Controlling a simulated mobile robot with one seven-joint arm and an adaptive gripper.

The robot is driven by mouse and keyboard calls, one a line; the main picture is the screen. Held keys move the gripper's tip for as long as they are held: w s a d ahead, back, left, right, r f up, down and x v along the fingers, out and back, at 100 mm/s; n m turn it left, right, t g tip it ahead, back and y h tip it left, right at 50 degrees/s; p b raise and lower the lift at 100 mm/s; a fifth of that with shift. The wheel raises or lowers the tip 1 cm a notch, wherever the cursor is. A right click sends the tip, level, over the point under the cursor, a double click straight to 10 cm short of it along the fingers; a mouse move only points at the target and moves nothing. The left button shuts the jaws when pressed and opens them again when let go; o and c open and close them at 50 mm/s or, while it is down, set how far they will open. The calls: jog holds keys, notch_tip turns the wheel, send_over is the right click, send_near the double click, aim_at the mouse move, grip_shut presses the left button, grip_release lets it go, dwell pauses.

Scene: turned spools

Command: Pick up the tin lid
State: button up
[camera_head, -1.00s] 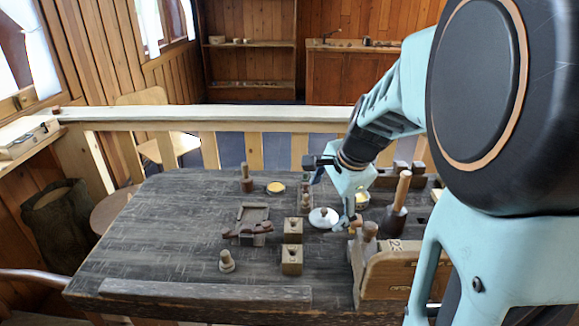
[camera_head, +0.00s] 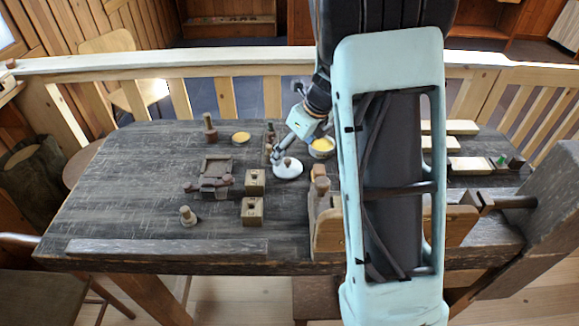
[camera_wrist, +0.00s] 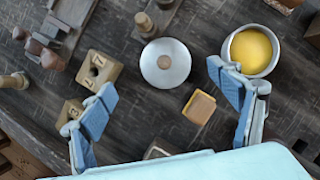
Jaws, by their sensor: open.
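The tin lid (camera_head: 289,170) is a pale round metal disc with a small brown knob, lying flat on the dark wooden table. In the wrist view the lid (camera_wrist: 152,72) is fully visible just beyond the fingertips, roughly centred between them. My gripper (camera_wrist: 161,80) is open and empty, its two blue-padded fingers spread wide. In the head view my gripper (camera_head: 279,155) is over the back edge of the lid; whether it touches cannot be told. A round tin with yellow contents (camera_wrist: 233,62) is beside the right finger, and it also shows in the head view (camera_head: 322,154).
Wooden blocks with holes (camera_head: 255,211) stand left of and in front of the lid. A small brown and yellow block (camera_wrist: 199,107) lies close to it. A dark peg on a base (camera_wrist: 146,25) stands behind. The left part of the table (camera_head: 120,190) is mostly clear.

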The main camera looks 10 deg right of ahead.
aim_at(288, 160)
jog(key=x, duration=0.5)
jog(key=b+x, duration=0.1)
jog(key=x, duration=0.1)
jog(key=shift+w+d+f, duration=0.15)
jog(key=shift+w+f, duration=0.2)
jog(key=shift+w, duration=0.05)
jog(key=c, duration=1)
